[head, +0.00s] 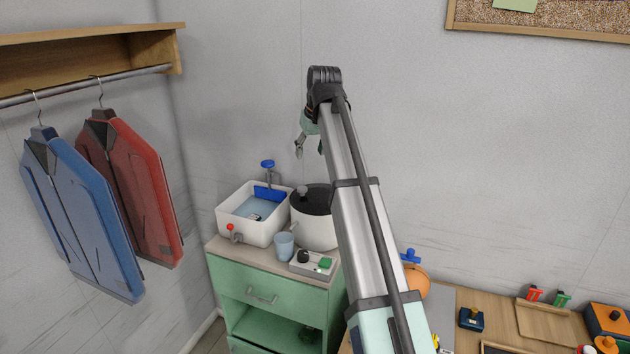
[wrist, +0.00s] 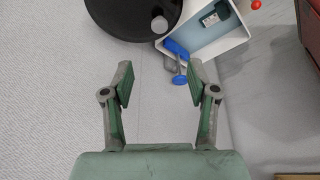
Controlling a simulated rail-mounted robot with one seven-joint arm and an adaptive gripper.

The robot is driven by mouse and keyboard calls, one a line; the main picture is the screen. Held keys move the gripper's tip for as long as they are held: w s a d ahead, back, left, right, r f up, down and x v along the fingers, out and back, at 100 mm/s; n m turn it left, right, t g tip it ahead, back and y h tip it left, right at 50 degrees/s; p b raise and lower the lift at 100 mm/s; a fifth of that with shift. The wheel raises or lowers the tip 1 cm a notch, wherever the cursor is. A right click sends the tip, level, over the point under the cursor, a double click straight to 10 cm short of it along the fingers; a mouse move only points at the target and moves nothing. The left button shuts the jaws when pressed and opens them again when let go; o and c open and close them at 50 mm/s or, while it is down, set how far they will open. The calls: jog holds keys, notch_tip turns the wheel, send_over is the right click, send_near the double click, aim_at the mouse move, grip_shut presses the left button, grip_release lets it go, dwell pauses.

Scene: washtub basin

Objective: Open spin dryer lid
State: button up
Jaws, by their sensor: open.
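The spin dryer (head: 314,230) is a round white tub standing on the cabinet, right of the washbasin. Its dark lid (head: 318,202) lies over the top and looks shut. A grey knob (head: 302,191) sits near the lid's left edge. In the wrist view the dark lid (wrist: 118,16) is at the top, with the grey knob (wrist: 159,24) near its edge. My gripper (head: 310,151) is above the dryer, apart from it and empty. In the wrist view its two fingers (wrist: 160,69) are spread apart. My arm covers the dryer's right side in the head view.
The white basin (head: 243,229) with water and a blue tap (head: 268,165) stands left of the dryer. A blue cup (head: 284,246) and a control box (head: 312,264) with a black knob and green button stand in front. Jackets (head: 80,215) hang at left.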

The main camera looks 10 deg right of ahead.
aim_at(302, 188)
jog(key=p+x, duration=0.1)
jog(key=x, duration=0.4)
jog(key=p+x, duration=0.2)
jog(key=x, duration=0.4)
jog(key=p+x, duration=0.1)
jog(key=x, duration=0.4)
jog(key=shift+w+f+p, duration=0.25)
jog(key=shift+w+p, duration=0.1)
jog(key=shift+w, duration=0.1)
jog(key=shift+c, duration=0.4)
grip_shut()
